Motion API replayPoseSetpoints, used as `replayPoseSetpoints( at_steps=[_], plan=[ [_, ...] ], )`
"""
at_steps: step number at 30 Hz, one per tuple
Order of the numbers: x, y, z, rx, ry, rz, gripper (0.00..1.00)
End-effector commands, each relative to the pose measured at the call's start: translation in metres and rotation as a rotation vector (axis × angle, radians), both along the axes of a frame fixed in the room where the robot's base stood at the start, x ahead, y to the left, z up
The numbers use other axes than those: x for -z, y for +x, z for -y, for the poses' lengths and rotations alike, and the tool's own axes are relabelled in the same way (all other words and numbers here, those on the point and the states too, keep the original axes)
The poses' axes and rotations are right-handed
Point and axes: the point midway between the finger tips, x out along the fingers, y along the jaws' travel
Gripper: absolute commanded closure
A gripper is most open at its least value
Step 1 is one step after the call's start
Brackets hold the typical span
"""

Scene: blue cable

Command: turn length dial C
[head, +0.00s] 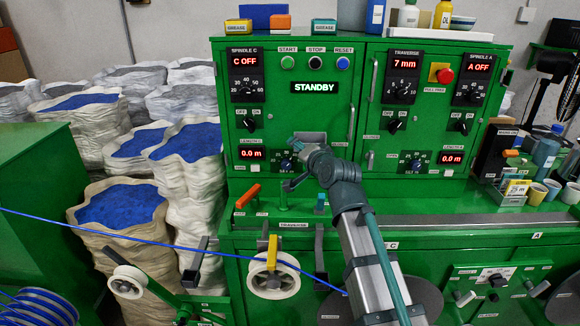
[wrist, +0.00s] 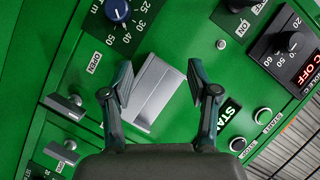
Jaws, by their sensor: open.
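Length dial C (head: 287,164) is a dark blue knob on the green cabinet front, beside the left 0.0 m display (head: 252,154). In the wrist view the dark blue dial (wrist: 118,10) is at the upper left, cut by the frame edge, with scale numbers around it. My gripper (head: 291,163) is in front of the panel at the dial in the head view. In the wrist view my gripper (wrist: 157,81) has its fingers wide apart and empty. The dial lies beyond the left fingertip, apart from it, and a silver metal block (wrist: 152,92) shows between the fingers.
The spindle C speed dial (head: 247,92) is above, and shows at the right in the wrist view (wrist: 295,42). Start, stop and reset buttons (head: 315,62) and a STANDBY display (head: 314,87) are near. An orange lever (head: 248,196) and a blue cable (head: 150,239) are lower left.

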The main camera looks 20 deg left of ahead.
Motion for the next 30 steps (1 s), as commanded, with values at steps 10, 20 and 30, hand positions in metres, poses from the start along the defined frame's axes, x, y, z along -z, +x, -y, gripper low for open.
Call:
replayPoseSetpoints(
  at_steps=[10, 20, 30],
  plan=[
    [0.050, -0.002, 0.000, -0.001, 0.000, -0.003, 0.40],
    [0.077, 0.030, -0.026, -0.002, 0.001, -0.001, 0.40],
    [0.086, 0.054, -0.048, -0.002, 0.002, 0.000, 0.40]
  ],
)
